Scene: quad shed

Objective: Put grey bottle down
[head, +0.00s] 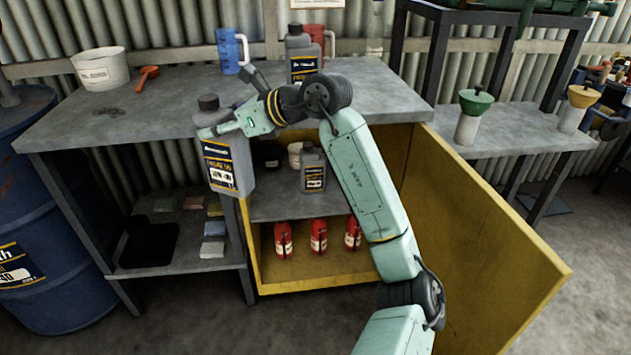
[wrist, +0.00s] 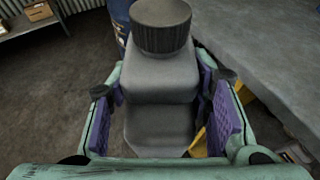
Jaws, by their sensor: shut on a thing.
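My gripper (wrist: 165,115) is shut on a grey bottle (head: 229,165) with a black cap and a dark label. In the head view the bottle hangs upright in front of the workbench's front edge, its cap above the level of the benchtop. The wrist view shows the bottle (wrist: 160,70) between the two purple-padded fingers. The workbench (head: 170,108) has a grey top. A second grey bottle (head: 302,55) stands at its back, and a smaller grey bottle (head: 313,170) stands on the cabinet shelf below.
A blue jug (head: 229,50), a red jug (head: 316,38), a white tub (head: 100,70) and a red scoop (head: 147,75) stand on the bench. Its front left is clear. The yellow cabinet door (head: 490,230) is open at right.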

